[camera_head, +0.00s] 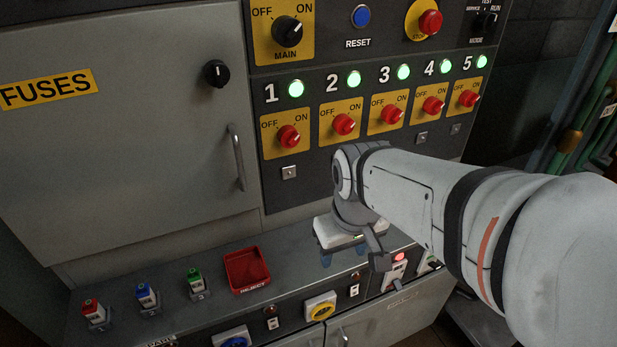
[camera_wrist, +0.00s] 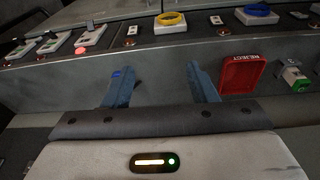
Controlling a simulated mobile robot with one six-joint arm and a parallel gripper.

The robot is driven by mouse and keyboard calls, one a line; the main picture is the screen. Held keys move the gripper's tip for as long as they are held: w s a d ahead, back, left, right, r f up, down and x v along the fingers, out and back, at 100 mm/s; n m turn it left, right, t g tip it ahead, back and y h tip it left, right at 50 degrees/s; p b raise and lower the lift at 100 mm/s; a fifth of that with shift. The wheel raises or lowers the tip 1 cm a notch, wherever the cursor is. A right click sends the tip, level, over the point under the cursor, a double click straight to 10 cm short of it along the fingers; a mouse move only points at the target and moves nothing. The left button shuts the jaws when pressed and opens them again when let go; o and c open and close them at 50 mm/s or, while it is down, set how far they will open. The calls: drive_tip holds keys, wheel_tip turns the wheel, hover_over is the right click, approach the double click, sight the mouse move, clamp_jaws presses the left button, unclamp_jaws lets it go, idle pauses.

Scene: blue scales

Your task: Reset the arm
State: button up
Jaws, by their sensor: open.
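My gripper (camera_head: 341,255) hangs at the end of my white arm, above the grey ledge (camera_head: 215,275) and in front of the lower part of the switch panel. In the wrist view its two blue fingers (camera_wrist: 162,85) are spread apart with nothing between them. The gripper is open and empty. In the head view my arm comes in from the right and hides part of the panel and ledge behind it.
A red reject tray (camera_head: 247,271) lies left of my gripper. Red (camera_head: 94,311), blue (camera_head: 147,295) and green (camera_head: 195,280) fuse-like pieces stand farther left. A cabinet handle (camera_head: 236,158) juts out. Several red switches (camera_head: 343,124) sit under lit green lamps. A yellow ring (camera_head: 321,311) is on the front edge.

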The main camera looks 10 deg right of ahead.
drive_tip(key=shift+s+a+f+m, duration=0.1)
drive_tip(key=shift+s+f+m, duration=0.15)
drive_tip(key=shift+s+m, duration=0.45)
drive_tip(key=shift+w+r, duration=0.1)
drive_tip(key=shift+w, duration=0.05)
wheel_tip(320, 180, up, 8)
drive_tip(key=p, duration=0.7)
drive_tip(key=shift+s+f+t, duration=0.2)
drive_tip(key=shift+t, duration=0.1)
